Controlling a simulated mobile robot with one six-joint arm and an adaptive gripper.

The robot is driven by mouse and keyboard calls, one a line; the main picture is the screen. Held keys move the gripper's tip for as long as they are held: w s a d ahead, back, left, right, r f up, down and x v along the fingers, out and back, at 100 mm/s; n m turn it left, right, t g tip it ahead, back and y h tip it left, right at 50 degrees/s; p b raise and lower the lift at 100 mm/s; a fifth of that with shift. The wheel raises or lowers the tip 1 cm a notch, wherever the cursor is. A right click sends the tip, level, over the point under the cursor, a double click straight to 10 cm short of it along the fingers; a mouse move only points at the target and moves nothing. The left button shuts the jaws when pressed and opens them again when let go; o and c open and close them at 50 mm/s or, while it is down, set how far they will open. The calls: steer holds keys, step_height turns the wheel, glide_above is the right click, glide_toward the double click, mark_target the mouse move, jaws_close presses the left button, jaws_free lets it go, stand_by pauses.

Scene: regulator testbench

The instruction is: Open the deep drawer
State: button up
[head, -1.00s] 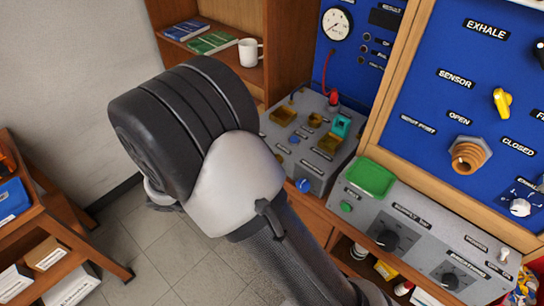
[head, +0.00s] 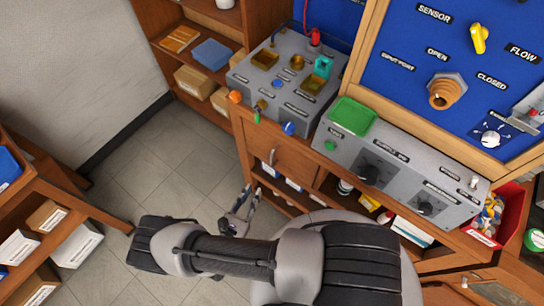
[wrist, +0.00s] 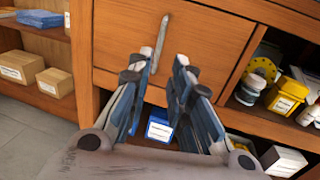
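A wooden drawer front (head: 293,160) with an upright metal handle (head: 272,157) is closed under the left end of the bench in the head view. In the wrist view the drawer front (wrist: 205,35) fills the upper middle, and its handle (wrist: 161,42) stands ahead of the fingertips, slightly left of the gap's middle. My gripper (head: 250,194) is in front of and below the drawer in the head view. In the wrist view my gripper (wrist: 163,68) is open, with an empty gap between the fingers. It appears apart from the handle.
Below the drawer is an open shelf with a blue box (wrist: 160,127). To its right, shelves hold yellow containers (wrist: 286,94). Cardboard boxes (wrist: 54,82) sit on the left shelving. A second wooden front (head: 497,291) shows at lower right. Tiled floor (head: 150,165) before the bench is clear.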

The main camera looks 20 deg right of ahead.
mark_target(272, 165)
steer(key=b+x, duration=0.1)
steer(key=x, duration=1.5)
steer(key=shift+s+d, duration=0.1)
steer(key=shift+c, duration=0.4)
jaws_close()
steer(key=shift+b, duration=0.3)
